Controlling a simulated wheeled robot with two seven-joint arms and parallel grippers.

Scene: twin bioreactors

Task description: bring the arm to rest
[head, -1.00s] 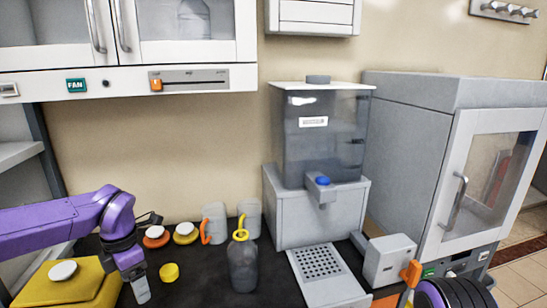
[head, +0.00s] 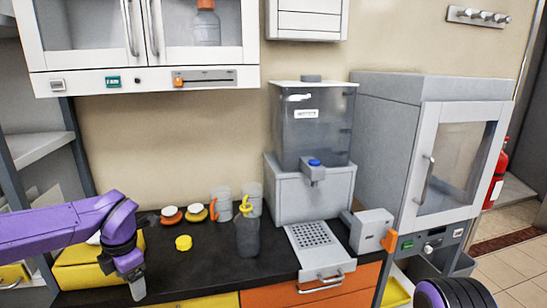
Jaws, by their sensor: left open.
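My left arm is purple and comes in from the left. Its gripper (head: 138,288) points down at the front left of the dark counter (head: 205,272), near the counter's front edge. It is seen nearly side-on, and I see nothing held in it. My left forearm partly hides a yellow block (head: 82,272) with a pale round top. My right gripper is out of view; only a dark ringed, purple-edged part of my right arm shows at the bottom right.
A dispenser (head: 313,195) with a drip grate and a grey cabinet (head: 400,150) stand right. An overhead cupboard (head: 150,80) hangs above.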

